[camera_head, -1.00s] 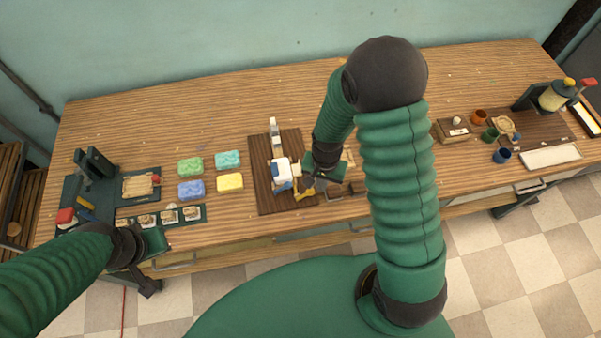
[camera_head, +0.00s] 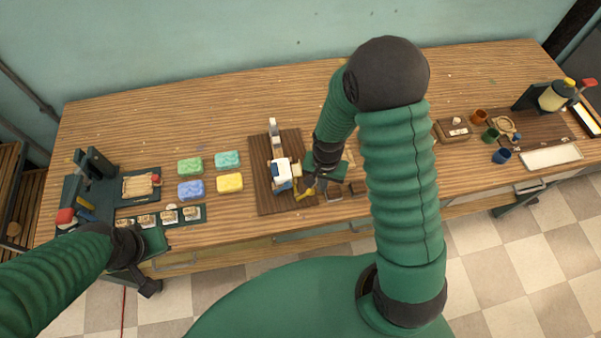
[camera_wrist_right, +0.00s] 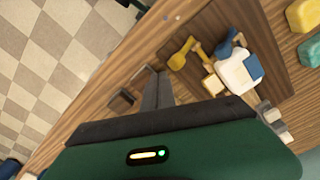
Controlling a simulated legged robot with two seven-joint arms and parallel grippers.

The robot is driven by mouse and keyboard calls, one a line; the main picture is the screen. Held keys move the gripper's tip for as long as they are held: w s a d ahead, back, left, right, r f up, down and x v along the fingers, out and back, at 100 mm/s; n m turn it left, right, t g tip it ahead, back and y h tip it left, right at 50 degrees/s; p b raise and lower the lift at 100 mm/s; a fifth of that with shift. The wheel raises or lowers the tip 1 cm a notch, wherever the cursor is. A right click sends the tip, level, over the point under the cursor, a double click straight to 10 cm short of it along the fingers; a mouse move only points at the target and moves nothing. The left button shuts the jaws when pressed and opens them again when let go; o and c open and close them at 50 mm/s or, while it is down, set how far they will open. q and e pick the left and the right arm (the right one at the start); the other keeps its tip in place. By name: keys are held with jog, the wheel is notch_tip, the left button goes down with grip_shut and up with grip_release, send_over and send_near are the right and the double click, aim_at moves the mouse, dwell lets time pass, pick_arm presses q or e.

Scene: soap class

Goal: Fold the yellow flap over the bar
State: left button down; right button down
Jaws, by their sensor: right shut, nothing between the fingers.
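A bar-like bundle with white and blue parts (camera_head: 282,172) lies on a dark brown board (camera_head: 262,195); it also shows in the right wrist view (camera_wrist_right: 234,76). A yellow flap (camera_head: 304,194) sits at its near right side, and in the right wrist view the yellow flap (camera_wrist_right: 180,57) stretches out away from the white part. My right gripper (camera_head: 312,187) is beside the yellow flap; in the right wrist view its fingers (camera_wrist_right: 158,82) are together and empty, apart from the flap. My left gripper (camera_head: 150,285) is by the table's front edge; its fingers are unclear.
Coloured soap bars (camera_head: 229,182) lie left of the board. A rack of small pieces (camera_head: 168,216) and a dark press (camera_head: 95,165) stand farther left. The back of the table is clear.

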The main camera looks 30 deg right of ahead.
pick_arm(q)
jog(key=shift+d, duration=0.1)
pick_arm(e)
jog(key=shift+d, duration=0.1)
